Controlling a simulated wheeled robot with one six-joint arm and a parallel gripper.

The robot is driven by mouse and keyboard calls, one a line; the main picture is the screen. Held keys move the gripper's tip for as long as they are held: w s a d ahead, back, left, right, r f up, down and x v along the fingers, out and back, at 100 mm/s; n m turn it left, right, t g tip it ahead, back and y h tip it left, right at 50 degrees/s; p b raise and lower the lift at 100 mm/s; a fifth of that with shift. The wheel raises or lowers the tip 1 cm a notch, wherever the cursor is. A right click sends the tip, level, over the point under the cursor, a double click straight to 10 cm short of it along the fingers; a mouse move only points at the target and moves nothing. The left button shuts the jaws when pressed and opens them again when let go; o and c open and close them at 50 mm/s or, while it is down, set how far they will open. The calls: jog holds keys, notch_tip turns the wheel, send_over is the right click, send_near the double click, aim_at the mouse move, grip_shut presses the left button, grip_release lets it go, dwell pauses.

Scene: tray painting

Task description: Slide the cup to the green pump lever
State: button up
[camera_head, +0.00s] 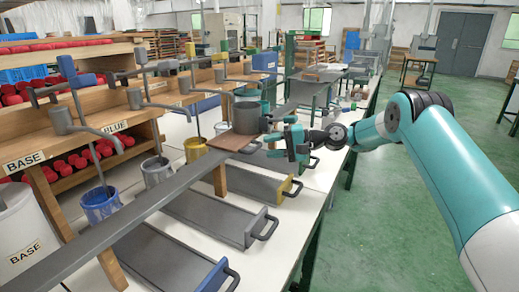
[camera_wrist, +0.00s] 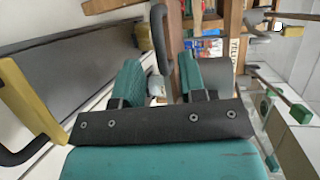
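A grey cup (camera_head: 246,117) stands upright on a brown wooden plate (camera_head: 232,141) on the long grey rail. My gripper (camera_head: 283,138), with teal fingers, is close to the right of the cup, at the table side. In the wrist view, the gripper (camera_wrist: 168,80) has its fingers apart. A dark loop-shaped handle (camera_wrist: 160,40) shows between or beyond the fingers; I cannot tell whether it belongs to the cup or touches them. A green-ended lever (camera_wrist: 293,112) shows at the right of the wrist view. I cannot make out the green lever in the head view.
Grey trays with handles lie along the white table, one blue-edged (camera_head: 215,275) and one yellow-edged (camera_head: 290,190). A blue paint bucket (camera_head: 101,204) and a yellow one (camera_head: 195,149) stand behind the rail. A blue-tipped lever (camera_head: 66,66) rises at the left. The green floor at right is open.

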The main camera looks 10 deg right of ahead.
jog(key=p+v, duration=0.7)
jog(key=shift+d, duration=0.1)
jog(key=shift+r, duration=0.1)
dwell(0.4)
jog(key=s+a+r+n+g+h+p, duration=0.2)
jog(key=s+a+r+n+g+h, duration=0.4)
jog(key=s+a+r, duration=0.9)
jog(key=s+d+n+h, duration=0.1)
jog(key=s+n+h, duration=0.1)
jog(key=s, duration=1.1)
jog(key=s+d+n+t+h, duration=0.1)
jog(key=s+d+n+h, duration=0.1)
jog(key=s, duration=1.1)
jog(key=shift+d+n+h+p, duration=0.3)
jog(key=shift+n+p, duration=0.15)
jog(key=shift+n, duration=0.45)
